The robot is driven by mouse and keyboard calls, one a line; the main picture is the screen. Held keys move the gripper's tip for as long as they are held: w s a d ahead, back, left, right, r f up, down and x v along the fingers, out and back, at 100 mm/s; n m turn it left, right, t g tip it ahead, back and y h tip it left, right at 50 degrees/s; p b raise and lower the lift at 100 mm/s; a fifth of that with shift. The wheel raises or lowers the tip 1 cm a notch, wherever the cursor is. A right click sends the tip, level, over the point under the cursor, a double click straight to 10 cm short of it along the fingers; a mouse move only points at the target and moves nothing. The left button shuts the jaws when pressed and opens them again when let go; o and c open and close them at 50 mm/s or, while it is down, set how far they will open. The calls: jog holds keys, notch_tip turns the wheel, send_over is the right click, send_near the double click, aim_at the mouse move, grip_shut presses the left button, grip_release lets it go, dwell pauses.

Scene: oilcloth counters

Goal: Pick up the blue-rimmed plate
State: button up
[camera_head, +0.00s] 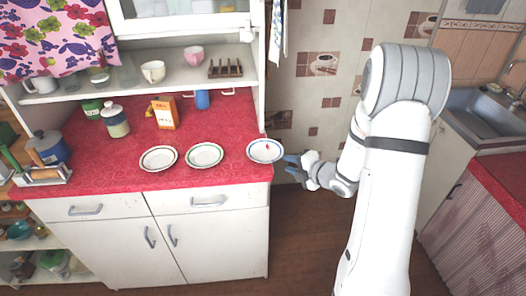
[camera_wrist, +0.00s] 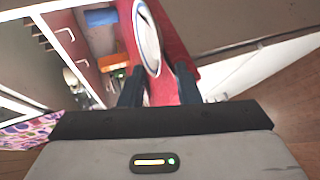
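The blue-rimmed plate (camera_head: 262,154) is white with a blue rim and lies flat at the right end of the red counter, by its edge. A small red mark shows on it. My gripper (camera_head: 288,164) is just right of the plate, beyond the counter's end, with its fingers pointing left toward it. In the wrist view the fingers (camera_wrist: 159,82) are apart with nothing clasped between them. The plate (camera_wrist: 148,42) shows ahead, near the fingertips; I cannot tell whether they touch it.
A green-rimmed plate (camera_head: 204,155) and a dark-rimmed plate (camera_head: 158,159) lie left on the red counter (camera_head: 100,170). A shelf (camera_head: 130,91) overhangs the back. Floor is open right of the cabinet.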

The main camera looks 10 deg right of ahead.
jog(key=p+x, duration=0.2)
jog(key=x, duration=0.3)
jog(key=shift+w+f, duration=0.2)
jog(key=shift+w, duration=0.05)
grip_shut()
